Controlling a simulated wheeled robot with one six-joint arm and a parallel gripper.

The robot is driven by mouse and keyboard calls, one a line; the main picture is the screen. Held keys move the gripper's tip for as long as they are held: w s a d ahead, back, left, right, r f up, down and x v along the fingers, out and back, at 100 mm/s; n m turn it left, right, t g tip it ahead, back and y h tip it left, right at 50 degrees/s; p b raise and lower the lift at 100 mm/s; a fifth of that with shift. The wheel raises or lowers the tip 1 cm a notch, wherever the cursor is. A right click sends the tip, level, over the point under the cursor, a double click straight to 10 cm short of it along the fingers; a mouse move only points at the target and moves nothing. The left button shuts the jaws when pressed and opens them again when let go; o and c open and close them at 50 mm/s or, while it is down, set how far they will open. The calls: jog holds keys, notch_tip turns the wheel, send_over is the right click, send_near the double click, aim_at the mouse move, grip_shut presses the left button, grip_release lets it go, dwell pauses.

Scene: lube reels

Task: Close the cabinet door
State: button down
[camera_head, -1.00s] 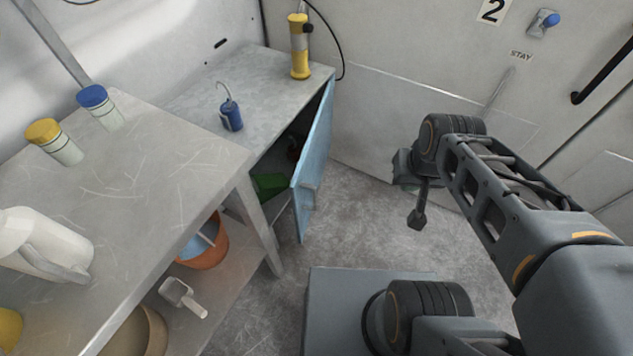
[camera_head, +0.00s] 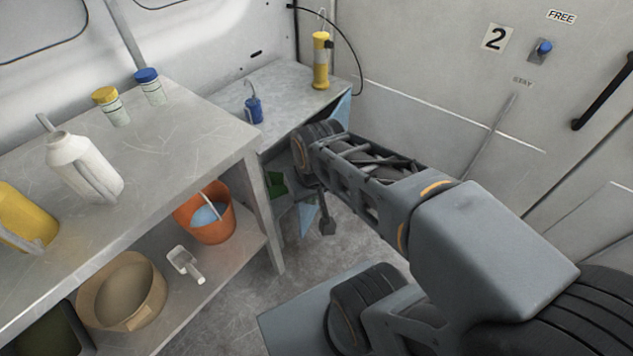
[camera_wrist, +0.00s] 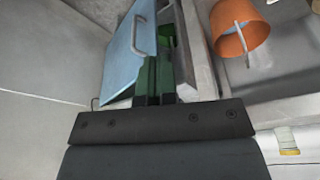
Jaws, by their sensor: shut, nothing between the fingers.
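The light-blue cabinet door (camera_head: 307,217) stands open under the back bench, largely hidden behind my arm in the head view. In the wrist view the door (camera_wrist: 122,62) fills the upper left, with its bar handle (camera_wrist: 138,36) on the face. The cabinet (camera_head: 283,92) opening shows between the door and the bench, with a green thing (camera_head: 275,184) inside. My gripper (camera_wrist: 158,62) is shut and empty, beside the door at the opening in the wrist view. I cannot tell whether it touches the door. Its fingers are not clear in the head view.
The near metal table (camera_head: 190,150) carries jars and jugs. Its lower shelf holds an orange bucket (camera_head: 222,222), a scoop (camera_head: 186,264) and a round tan container (camera_head: 128,290). A yellow tool (camera_head: 321,62) and a blue can (camera_head: 254,110) stand on the back bench.

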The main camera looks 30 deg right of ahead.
jog(key=w+d+f+m+y, duration=0.3)
jog(key=w+d+m, duration=0.1)
jog(key=d+m, duration=0.3)
jog(key=w+d+f+m+y+p, duration=0.1)
jog(key=w+d+f+m+y, duration=0.2)
jog(key=d+m, duration=0.45)
jog(key=w+d+f+m+y, duration=0.2)
jog(key=w+d+m, duration=0.4)
jog(key=d, duration=0.2)
jog(key=a+r+b+x, duration=0.1)
jog(key=x, duration=1.2)
jog(key=shift+s+a+m+g+b, duration=0.25)
jog(key=shift+s+m+g+b, duration=0.05)
jog(key=shift+m, duration=0.05)
